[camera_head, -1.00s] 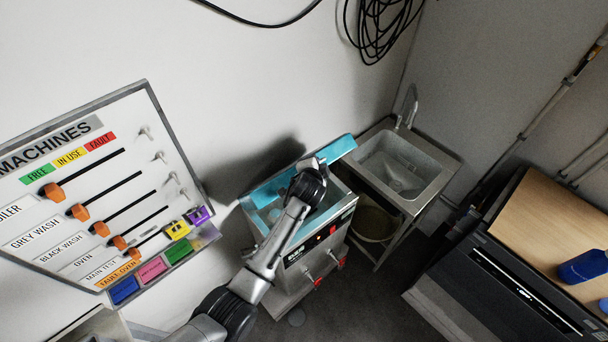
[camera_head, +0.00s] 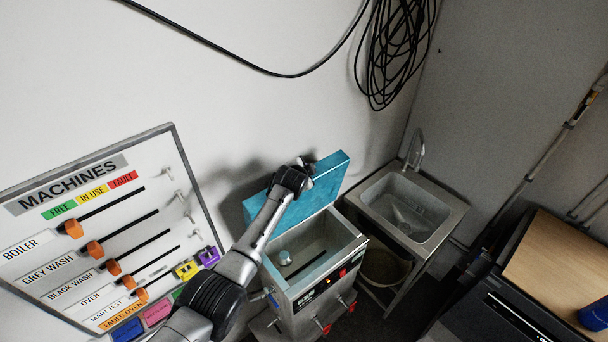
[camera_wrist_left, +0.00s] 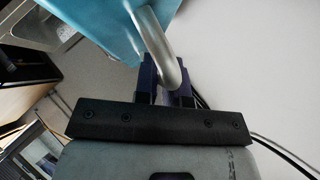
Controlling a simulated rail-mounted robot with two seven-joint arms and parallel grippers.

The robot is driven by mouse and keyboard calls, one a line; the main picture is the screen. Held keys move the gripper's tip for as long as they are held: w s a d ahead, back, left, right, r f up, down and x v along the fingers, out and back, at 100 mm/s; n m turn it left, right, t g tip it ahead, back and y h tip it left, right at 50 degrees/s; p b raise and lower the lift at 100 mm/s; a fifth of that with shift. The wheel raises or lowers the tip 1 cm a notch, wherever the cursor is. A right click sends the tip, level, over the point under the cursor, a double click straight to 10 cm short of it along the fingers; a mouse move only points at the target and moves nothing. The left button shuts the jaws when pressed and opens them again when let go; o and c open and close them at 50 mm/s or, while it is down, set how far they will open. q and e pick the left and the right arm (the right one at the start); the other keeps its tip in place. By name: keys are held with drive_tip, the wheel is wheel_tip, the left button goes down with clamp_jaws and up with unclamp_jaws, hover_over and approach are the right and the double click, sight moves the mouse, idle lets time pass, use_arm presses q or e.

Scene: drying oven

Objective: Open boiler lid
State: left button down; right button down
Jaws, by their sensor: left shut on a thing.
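The boiler (camera_head: 318,262) is a steel box with a red display, against the wall in the head view. Its teal lid (camera_head: 326,186) is raised and tilted up at the back. The tub below is open and shows a round knob-like part and a slot inside. My left gripper (camera_head: 304,166) is at the lid's upper edge, mostly hidden behind my wrist. In the left wrist view, my left gripper (camera_wrist_left: 174,92) is shut on the curved metal lid handle (camera_wrist_left: 158,45), with the teal lid (camera_wrist_left: 95,25) beside it. My right gripper is not in view.
A steel sink (camera_head: 408,208) stands right of the boiler. A machines board (camera_head: 110,225) with orange sliders is on the left wall. Black cables (camera_head: 392,50) hang above. A wooden-topped counter (camera_head: 560,262) with a blue bottle (camera_head: 594,315) is at lower right.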

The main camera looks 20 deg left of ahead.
use_arm(q)
drive_tip(key=shift+f, duration=0.1)
drive_tip(key=c, duration=1.2)
unclamp_jaws()
drive_tip(key=shift+f, duration=0.1)
drive_tip(key=shift+s, duration=0.1)
drive_tip(key=shift+s+d+r, duration=0.1)
drive_tip(key=shift+s+r, duration=0.2)
drive_tip(key=shift+s, duration=0.15)
drive_tip(key=v, duration=1.2)
drive_tip(key=shift+s+r+b, duration=0.2)
drive_tip(key=shift+r+b, duration=0.15)
drive_tip(key=shift+r, duration=0.05)
